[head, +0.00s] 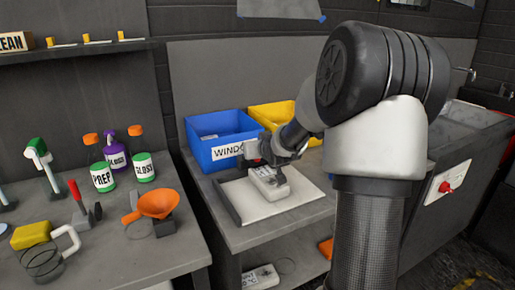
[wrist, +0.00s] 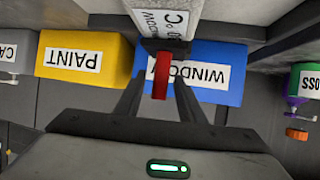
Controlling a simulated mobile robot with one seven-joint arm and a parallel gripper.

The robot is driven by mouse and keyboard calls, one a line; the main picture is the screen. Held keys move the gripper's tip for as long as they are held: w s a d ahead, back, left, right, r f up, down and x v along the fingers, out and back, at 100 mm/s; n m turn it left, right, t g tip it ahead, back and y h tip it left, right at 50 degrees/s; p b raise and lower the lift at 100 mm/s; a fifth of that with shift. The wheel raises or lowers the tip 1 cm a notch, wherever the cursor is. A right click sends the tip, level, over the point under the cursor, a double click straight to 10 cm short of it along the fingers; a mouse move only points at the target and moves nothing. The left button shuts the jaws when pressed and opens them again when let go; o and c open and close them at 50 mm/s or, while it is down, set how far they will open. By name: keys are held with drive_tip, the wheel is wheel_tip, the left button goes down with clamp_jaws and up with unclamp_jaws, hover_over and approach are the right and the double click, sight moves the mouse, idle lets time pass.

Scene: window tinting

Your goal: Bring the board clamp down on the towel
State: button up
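The board (head: 300,203) lies on the middle grey table, pale with a dark edge strip. Small gaps show between fingers and handle. The handle points toward me from a dark mount beside the towel; the clamp's jaw is hidden.
A blue WINDOW bin (head: 220,133) and a yellow bin (head: 272,115) stand behind the board. The left bench holds labelled bottles (head: 103,175), an orange funnel (head: 157,204) and a red-handled tool (head: 77,197). A grey basin unit (head: 465,135) stands at right.

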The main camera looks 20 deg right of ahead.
drive_tip(key=p+v, duration=0.6)
drive_tip(key=v, duration=1.1)
drive_tip(key=shift+s+p, duration=0.25)
drive_tip(key=shift+p, duration=0.15)
